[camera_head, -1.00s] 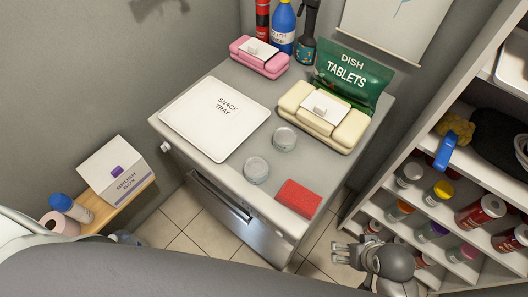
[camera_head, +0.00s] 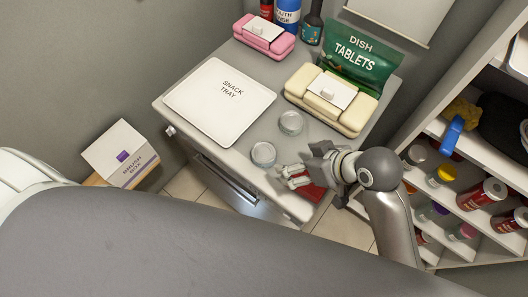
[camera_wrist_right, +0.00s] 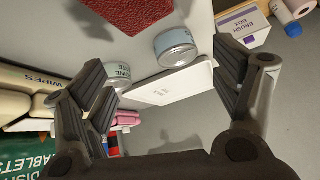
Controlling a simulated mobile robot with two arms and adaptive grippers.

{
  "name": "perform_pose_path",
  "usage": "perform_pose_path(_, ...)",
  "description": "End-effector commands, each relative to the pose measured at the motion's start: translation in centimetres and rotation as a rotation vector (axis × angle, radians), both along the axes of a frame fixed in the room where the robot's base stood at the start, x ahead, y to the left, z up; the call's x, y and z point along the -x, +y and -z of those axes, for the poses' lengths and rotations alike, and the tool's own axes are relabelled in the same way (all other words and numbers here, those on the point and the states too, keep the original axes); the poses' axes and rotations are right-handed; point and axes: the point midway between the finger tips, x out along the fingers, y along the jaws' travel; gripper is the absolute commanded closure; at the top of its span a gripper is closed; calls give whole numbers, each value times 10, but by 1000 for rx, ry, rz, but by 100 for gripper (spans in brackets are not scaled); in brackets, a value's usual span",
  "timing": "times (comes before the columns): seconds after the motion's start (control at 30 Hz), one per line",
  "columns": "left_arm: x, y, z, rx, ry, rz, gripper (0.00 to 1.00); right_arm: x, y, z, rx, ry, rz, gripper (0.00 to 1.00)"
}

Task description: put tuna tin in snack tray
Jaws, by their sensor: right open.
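The white snack tray (camera_head: 205,112) lies flat and empty on the counter; it also shows in the right wrist view (camera_wrist_right: 185,88). Two small round tins stand to its right: a front tin (camera_head: 263,154) and a back tin (camera_head: 291,123). In the wrist view the front tin (camera_wrist_right: 176,46) has a blue-grey side, and the back tin (camera_wrist_right: 117,73) has a partly visible label. I cannot read which one is tuna. My right gripper (camera_head: 286,178) is open and empty, over the counter's front right, just beside the front tin. My left gripper is out of view.
A red item (camera_head: 312,189) lies partly under my right gripper. Cream wipes packs (camera_head: 330,101), a green dish tablets bag (camera_head: 358,62) and pink packs (camera_head: 264,36) stand toward the back. A shelf (camera_head: 430,185) with jars is close on the right.

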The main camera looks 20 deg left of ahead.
Motion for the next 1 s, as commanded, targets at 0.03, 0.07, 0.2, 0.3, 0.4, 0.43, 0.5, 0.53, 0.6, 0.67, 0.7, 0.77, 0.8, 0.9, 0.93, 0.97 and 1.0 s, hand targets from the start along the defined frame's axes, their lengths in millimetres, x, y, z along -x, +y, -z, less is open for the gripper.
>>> perform_pose_path(0.03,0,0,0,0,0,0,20,-5,12,-6,0,-20,-64,16)
perform_pose_path(0.07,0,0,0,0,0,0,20,-5,20,-9,-3,-29,-101,16)
perform_pose_path(0.2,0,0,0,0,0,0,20,-8,49,-19,2,-66,-274,16)
perform_pose_path(0.3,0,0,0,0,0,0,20,-8,64,-24,19,-82,-387,16)
perform_pose_path(0.4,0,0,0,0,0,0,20,-9,74,-27,45,-97,-493,16)
perform_pose_path(0.43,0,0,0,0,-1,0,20,-10,76,-27,54,-99,-522,16)
perform_pose_path(0.5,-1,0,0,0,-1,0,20,-12,79,-28,79,-105,-588,16)
perform_pose_path(0.53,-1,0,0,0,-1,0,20,-13,80,-28,91,-105,-614,16)
perform_pose_path(0.6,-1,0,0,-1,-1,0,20,-17,80,-28,122,-106,-671,16)
perform_pose_path(0.67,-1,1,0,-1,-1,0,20,-21,79,-28,149,-104,-715,16)
perform_pose_path(0.7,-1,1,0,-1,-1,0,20,-23,77,-28,167,-103,-741,16)
perform_pose_path(0.77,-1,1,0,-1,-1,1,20,-28,75,-28,193,-100,-773,16)
perform_pose_path(0.8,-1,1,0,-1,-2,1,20,-31,72,-29,209,-97,-792,16)
perform_pose_path(0.9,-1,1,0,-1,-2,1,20,-38,67,-29,240,-87,-824,16)
perform_pose_path(0.93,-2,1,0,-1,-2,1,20,-40,65,-29,249,-87,-830,16)
perform_pose_path(0.97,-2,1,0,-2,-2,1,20,-41,64,-29,254,-84,-836,16)
perform_pose_path(1.0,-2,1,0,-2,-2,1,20,-42,63,-29,261,-82,-842,16)
